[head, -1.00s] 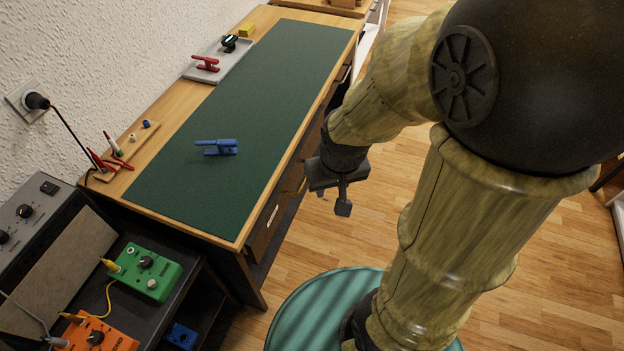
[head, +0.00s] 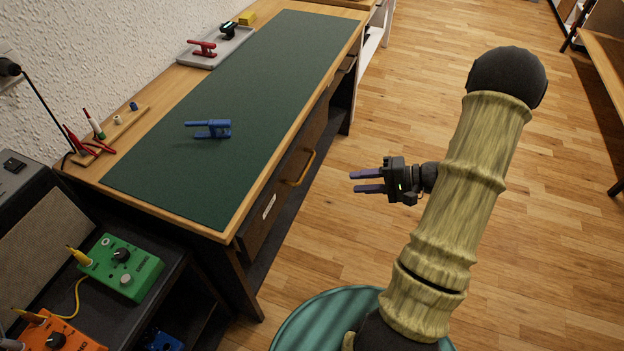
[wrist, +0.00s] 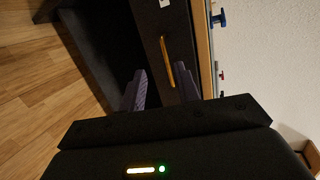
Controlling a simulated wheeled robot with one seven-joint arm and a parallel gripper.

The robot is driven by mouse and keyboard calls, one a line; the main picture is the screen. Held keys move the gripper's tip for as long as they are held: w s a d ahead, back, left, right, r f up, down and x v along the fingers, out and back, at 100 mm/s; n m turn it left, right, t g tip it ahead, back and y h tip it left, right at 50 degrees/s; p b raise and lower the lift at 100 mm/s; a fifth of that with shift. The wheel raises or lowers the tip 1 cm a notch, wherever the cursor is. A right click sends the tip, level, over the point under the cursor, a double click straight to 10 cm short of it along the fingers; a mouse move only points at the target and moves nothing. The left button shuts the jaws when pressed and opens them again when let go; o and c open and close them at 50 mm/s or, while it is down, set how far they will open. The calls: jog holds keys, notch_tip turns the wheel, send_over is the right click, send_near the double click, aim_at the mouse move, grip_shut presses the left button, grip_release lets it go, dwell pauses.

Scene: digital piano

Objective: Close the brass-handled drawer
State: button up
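The brass-handled drawer (head: 316,128) is in the desk's long side, below the green-topped work surface. Its dark front carries a brass bar handle (head: 300,169). In the head view I cannot tell how far the drawer stands out. In the wrist view the handle (wrist: 165,58) shows ahead of and between the fingers, with the dark drawer front behind it. My gripper (head: 353,182) is open and empty, its two purple fingers apart. It is over the floor to the right of the handle, pointing toward the desk, with a gap between them.
A blue clamp (head: 212,129) lies on the green mat (head: 245,95). A grey tray (head: 215,50) holds a red and a black clamp. Wooden floor (head: 420,90) is clear beside the desk.

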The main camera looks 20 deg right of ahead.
jog(key=d+t, duration=0.1)
jog(key=w+d+f+t, duration=0.1)
jog(key=d+t, duration=0.1)
jog(key=shift+w+d+f+m, duration=0.25)
jog(key=shift+d+m, duration=0.15)
jog(key=b+x, duration=0.2)
jog(key=x, duration=1.5)
jog(key=shift+w+a+f+b, duration=0.15)
jog(key=shift+w+a+b, duration=0.05)
jog(key=shift+b, duration=0.15)
grip_shut()
